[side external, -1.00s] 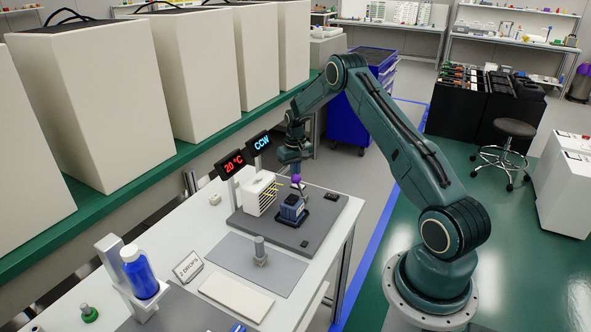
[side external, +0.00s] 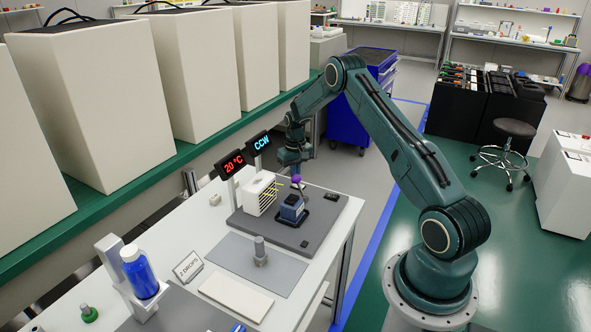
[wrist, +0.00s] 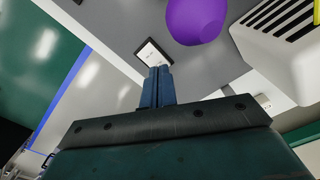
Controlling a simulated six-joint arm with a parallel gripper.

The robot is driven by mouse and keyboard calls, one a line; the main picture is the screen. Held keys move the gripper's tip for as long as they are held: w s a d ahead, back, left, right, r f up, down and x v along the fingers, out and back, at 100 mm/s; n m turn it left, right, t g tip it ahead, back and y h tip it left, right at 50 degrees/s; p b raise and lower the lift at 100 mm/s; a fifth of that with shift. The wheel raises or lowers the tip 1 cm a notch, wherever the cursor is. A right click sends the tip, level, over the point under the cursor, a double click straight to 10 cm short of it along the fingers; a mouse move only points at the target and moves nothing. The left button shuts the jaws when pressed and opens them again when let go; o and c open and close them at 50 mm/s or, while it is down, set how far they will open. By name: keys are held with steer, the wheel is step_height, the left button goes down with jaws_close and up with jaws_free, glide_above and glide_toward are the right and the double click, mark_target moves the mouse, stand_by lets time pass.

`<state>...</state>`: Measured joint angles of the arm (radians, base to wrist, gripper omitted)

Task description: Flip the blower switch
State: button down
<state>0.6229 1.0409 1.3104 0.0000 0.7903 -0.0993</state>
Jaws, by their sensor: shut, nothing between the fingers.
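A small flat plate with a dark rim and pale face (wrist: 153,53) lies on the grey mat, just beyond my fingertips in the wrist view. It looks like the small black piece near the table's far right edge in the side view (side external: 331,196); I cannot read its label or tell a switch position. My gripper (wrist: 158,72) is shut and empty, its blue fingers together. Its tips overlap the plate's edge in the picture; I cannot tell whether they touch. In the side view my gripper (side external: 294,164) hangs over the back of the mat.
A purple ball knob (wrist: 195,18) stands close to my fingers, above a blue device (side external: 291,208). A white slatted box (wrist: 285,38) is to the right. Displays read "20 °C" (side external: 230,165) and "CCW" (side external: 259,143). A grey metal post (side external: 260,252) stands nearer the camera.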

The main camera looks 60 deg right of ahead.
steer(key=shift+f, duration=0.65)
stand_by(0.5)
steer(key=shift+r, duration=3.55)
